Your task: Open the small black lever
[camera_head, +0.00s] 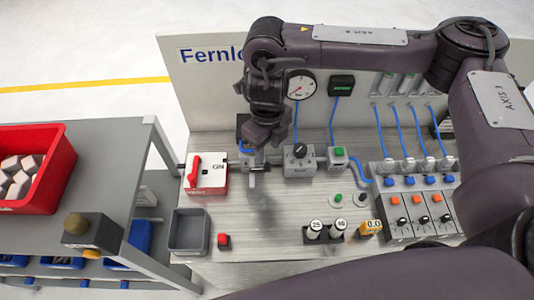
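My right arm reaches in from the right across the panel. My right gripper (264,138) points down over the back left of the bench, just above a small grey metal fitting (257,168). Its fingers are small and dark, so whether they are open or shut is unclear. I cannot make out a small black lever for certain; the gripper covers the upper part of the fitting. A black rotary knob (300,150) sits on a grey box just right of the gripper. My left gripper is not in view.
A red-handled switch box (206,174) stands left of the fitting. A green-button box (338,157), weights (315,228) and switch modules (397,215) lie right. A red crate (36,155) is at left.

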